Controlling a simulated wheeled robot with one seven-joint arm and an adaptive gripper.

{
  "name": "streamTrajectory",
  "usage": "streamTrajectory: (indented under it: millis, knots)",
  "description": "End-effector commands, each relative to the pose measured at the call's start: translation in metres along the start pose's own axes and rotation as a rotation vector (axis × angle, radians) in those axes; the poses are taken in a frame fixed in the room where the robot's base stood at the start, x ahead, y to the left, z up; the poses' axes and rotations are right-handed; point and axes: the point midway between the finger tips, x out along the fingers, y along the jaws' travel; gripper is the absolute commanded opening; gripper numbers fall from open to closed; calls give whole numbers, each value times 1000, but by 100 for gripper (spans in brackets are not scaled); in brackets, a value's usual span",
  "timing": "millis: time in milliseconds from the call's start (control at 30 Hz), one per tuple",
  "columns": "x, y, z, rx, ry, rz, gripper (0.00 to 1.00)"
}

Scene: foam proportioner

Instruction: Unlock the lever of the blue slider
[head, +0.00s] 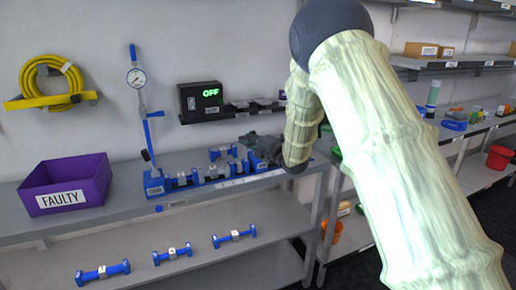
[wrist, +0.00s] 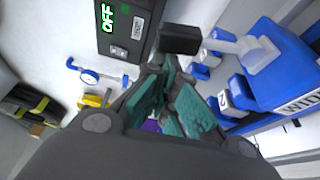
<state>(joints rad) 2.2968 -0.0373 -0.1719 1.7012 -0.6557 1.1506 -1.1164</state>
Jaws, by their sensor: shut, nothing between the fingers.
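My gripper (head: 262,148) is at the right end of the blue test rig (head: 155,188) on the bench in the head view. In the wrist view my gripper (wrist: 172,100) has dark fingers with teal pads, drawn together with nothing between them. A large blue block (wrist: 285,75), which looks like the blue slider, is right of the fingers and apart from them. A pale grey lever (wrist: 262,54) sits on it, and part of a "WID" label shows. Whether the lever is locked cannot be told. In the head view my gripper and arm hide the rig's right end.
A gauge (head: 136,78) stands on a post at the rig's left end. A black box reading OFF (head: 201,102) is on the wall behind. A purple FAULTY bin (head: 66,185) stands at left. Several blue numbered parts, one here (head: 172,254), lie on the lower shelf.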

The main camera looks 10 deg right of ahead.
Motion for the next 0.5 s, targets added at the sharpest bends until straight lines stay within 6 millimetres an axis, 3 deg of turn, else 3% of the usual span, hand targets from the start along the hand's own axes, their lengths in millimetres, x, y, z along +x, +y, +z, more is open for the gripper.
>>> streamTrajectory:
  millis: [200, 500]
  knots:
    - [8, 3, -2, 150, 18, 53, 0]
    - [8, 5, -2, 180, 19, 61, 0]
